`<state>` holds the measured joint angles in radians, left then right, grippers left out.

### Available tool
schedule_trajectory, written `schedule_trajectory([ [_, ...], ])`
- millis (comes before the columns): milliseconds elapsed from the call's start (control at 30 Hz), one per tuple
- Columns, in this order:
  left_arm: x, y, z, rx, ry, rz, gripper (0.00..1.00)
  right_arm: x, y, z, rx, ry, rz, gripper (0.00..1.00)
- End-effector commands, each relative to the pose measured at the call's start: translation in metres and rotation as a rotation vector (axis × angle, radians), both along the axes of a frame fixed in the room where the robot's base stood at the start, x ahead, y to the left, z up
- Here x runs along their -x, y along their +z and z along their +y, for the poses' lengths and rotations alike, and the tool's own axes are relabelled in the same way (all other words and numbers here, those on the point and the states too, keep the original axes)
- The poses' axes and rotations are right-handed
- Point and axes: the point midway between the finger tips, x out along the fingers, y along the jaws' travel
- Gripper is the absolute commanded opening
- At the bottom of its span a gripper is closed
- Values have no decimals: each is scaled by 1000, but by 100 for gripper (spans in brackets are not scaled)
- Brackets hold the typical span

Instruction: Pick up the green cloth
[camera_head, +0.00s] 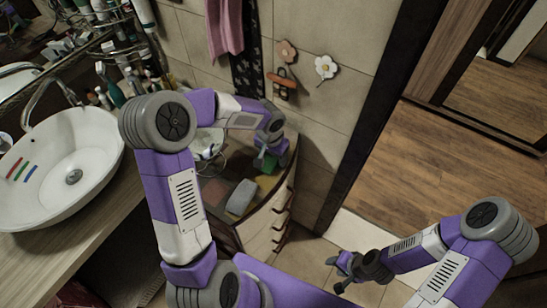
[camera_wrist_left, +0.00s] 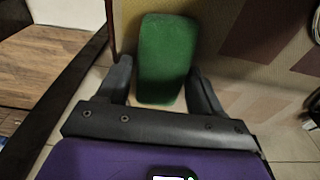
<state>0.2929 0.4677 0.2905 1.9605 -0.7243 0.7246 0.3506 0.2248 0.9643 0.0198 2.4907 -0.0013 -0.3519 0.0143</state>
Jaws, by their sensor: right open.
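The green cloth (camera_head: 270,163) lies on top of a small cabinet at the wall, partly hidden by my left gripper (camera_head: 262,157) in the head view. In the left wrist view the green cloth (camera_wrist_left: 167,55) is a rounded block shape. Its near end is between the two fingers of the left gripper (camera_wrist_left: 160,75), which is open with a finger on each side. I cannot tell whether either finger touches it. My right gripper (camera_head: 340,275) is open and empty, low over the floor at the right.
On the cabinet (camera_head: 280,215), an orange-brown cloth (camera_head: 267,182) and a grey cloth (camera_head: 241,197) lie near the green one. A white basin (camera_head: 90,150) stands on the counter at the left. The tiled wall borders the cabinet. The wooden floor (camera_head: 420,150) at the right is clear.

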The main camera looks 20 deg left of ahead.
Motion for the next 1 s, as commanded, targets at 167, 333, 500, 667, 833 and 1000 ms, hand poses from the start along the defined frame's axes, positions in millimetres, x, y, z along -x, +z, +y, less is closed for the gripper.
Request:
schedule_trajectory([
  [167, 0, 0, 0, 0, 0, 0, 38, 0, 0, 0, 0, 0, 0, 43],
  [333, 0, 0, 0, 0, 0, 0, 27, 0, 0, 0, 0, 0, 0, 43],
  [500, 0, 4, 0, -1, 0, -2, 27, 0, 1, 0, 0, 0, 0, 43],
  [667, -1, 29, 0, -1, 0, -5, 27, 0, 5, 0, 0, 0, 0, 43],
  [833, -1, 65, 0, 0, 1, -5, 27, 0, 10, 0, 0, 0, 0, 43],
  [1000, -1, 91, 0, -1, 0, -3, 27, 0, 13, 0, 0, 0, 0, 43],
])
